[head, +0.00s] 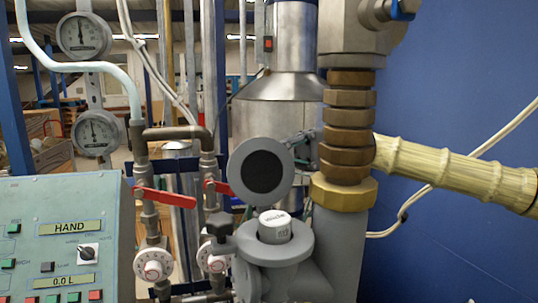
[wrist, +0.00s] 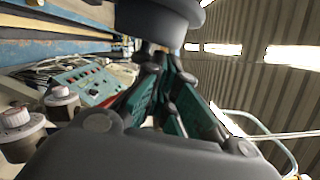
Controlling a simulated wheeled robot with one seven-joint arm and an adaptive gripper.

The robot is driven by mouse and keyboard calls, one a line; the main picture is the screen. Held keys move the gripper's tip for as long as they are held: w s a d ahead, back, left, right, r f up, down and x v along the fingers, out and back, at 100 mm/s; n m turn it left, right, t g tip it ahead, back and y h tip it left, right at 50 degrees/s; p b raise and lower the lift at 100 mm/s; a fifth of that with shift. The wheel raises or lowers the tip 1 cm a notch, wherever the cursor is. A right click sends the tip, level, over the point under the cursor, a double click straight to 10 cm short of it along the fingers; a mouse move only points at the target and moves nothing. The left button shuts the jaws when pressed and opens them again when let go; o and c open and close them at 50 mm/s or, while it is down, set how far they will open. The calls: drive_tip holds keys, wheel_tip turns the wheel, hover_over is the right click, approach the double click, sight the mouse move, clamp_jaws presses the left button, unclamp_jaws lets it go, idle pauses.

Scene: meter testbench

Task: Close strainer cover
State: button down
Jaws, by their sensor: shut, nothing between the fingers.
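The strainer (head: 272,262) is a grey housing with a round open mouth at the lower middle of the head view. A white cap-like piece (head: 274,226) with dark lettering sits in the mouth. The strainer cover (head: 241,172), a grey disc with a black round centre, stands upright behind and above the mouth, so it is open. A dark knob (head: 219,224) stands at the mouth's left edge. In the wrist view my gripper (wrist: 163,62) has dark fingers with green pads and is shut and empty. Its tips are close below a grey round part (wrist: 158,22); contact is unclear. I cannot make out the gripper surely in the head view.
A control panel (head: 60,240) stands at the left. Red-handled valves (head: 165,197), pipes and gauges (head: 84,36) rise beside it. A stack of brass fittings (head: 347,120) and a ribbed yellow hose (head: 450,170) crowd the right. A blue wall (head: 470,80) closes that side.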

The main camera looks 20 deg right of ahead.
sight(281, 144)
drive_tip(key=shift+s+r+n+b, duration=0.2)
drive_tip(key=shift+s+n+b, duration=0.05)
drive_tip(key=shift+n+b, duration=0.2)
drive_tip(key=shift+r+h, duration=0.1)
drive_tip(key=shift+h, duration=0.2)
drive_tip(key=shift+s+b, duration=0.1)
drive_tip(key=shift+b, duration=0.2)
drive_tip(key=s+n+b, duration=0.1)
drive_tip(key=b, duration=0.1)
drive_tip(key=r+n+b, duration=0.1)
drive_tip(key=n+b, duration=0.1)
drive_tip(key=shift+s+r+h, duration=0.1)
drive_tip(key=shift+s+h, duration=0.2)
drive_tip(key=shift+s, duration=0.05)
drive_tip(key=s+n+b, duration=0.1)
drive_tip(key=b, duration=0.1)
drive_tip(key=s+r+n+b, duration=0.1)
drive_tip(key=s+n+b, duration=0.1)
drive_tip(key=s+r+n+h+b, duration=0.1)
drive_tip(key=b, duration=0.1)
drive_tip(key=shift+s+r+n+t, duration=0.2)
drive_tip(key=shift+n+t, duration=0.15)
drive_tip(key=shift+t, duration=0.05)
